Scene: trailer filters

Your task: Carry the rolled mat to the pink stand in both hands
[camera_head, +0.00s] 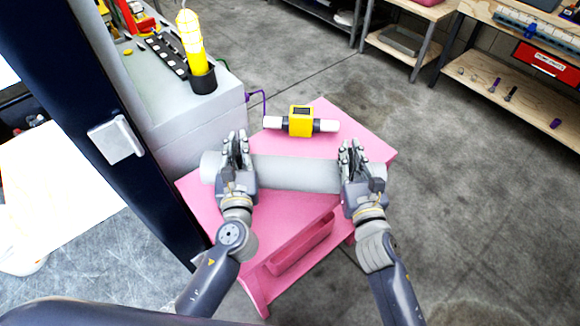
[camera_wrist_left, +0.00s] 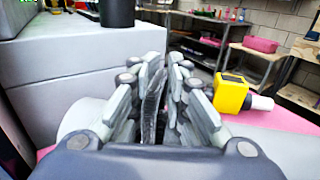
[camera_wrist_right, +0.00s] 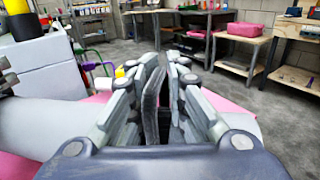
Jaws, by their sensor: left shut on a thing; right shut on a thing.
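The rolled mat (camera_head: 295,172) is a light grey cylinder lying level across the pink stand (camera_head: 285,218) in the head view. I cannot tell whether it rests on the top or hangs just above it. My left gripper (camera_head: 236,150) is shut on the mat near its left end. My right gripper (camera_head: 352,158) is shut on it near its right end. In the left wrist view the mat (camera_wrist_left: 85,118) shows beside the fingers. In the right wrist view the mat (camera_wrist_right: 40,125) runs off to the left. The fingers hide the gripped parts.
A yellow device with white ends (camera_head: 300,121) lies on the stand behind the mat. A grey cabinet (camera_head: 190,115) with a yellow lamp (camera_head: 190,42) in a black cup stands at left. A dark post (camera_head: 100,130) is close to my left arm. Open floor (camera_head: 470,200) lies at right.

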